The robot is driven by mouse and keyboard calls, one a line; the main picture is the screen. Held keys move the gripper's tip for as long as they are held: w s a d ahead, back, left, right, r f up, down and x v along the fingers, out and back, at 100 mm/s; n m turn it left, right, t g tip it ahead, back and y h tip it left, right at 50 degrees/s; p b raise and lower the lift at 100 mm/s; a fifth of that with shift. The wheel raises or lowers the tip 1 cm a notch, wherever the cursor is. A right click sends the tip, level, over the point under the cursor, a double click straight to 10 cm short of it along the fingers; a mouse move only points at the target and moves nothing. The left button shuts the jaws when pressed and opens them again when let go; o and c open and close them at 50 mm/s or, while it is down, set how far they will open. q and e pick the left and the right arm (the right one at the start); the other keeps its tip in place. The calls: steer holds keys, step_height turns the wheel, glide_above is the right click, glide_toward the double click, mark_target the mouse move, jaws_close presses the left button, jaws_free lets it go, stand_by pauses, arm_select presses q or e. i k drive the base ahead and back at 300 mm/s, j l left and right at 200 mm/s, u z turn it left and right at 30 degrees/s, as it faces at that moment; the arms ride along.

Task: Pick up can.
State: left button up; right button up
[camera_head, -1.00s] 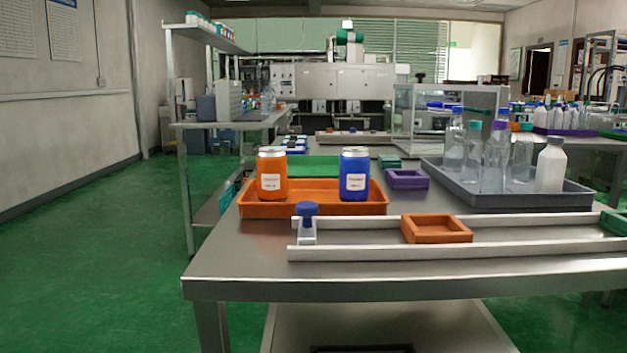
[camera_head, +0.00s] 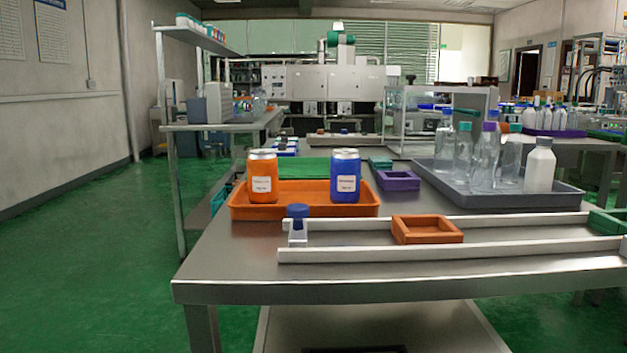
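An orange can (camera_head: 263,177) with a white label and silver top stands upright at the left in an orange tray (camera_head: 300,209). A blue can (camera_head: 345,176) with a white label stands upright at the right in the same tray. The two cans are apart from each other. The tray sits on the metal table (camera_head: 225,262) at its left side. Neither of my grippers shows in the head view.
A metal rail track (camera_head: 450,248) runs along the table's front, holding an orange square holder (camera_head: 427,229). A blue-capped small bottle (camera_head: 298,224) stands at its left end. A grey tray (camera_head: 500,201) with several bottles is at the right. A purple box (camera_head: 398,181) lies between the trays.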

mark_target(261, 163)
steer(key=k+l+z, duration=0.1)
steer(key=l+z, duration=1.15)
steer(key=k+l, duration=0.05)
steer(key=l, duration=0.05)
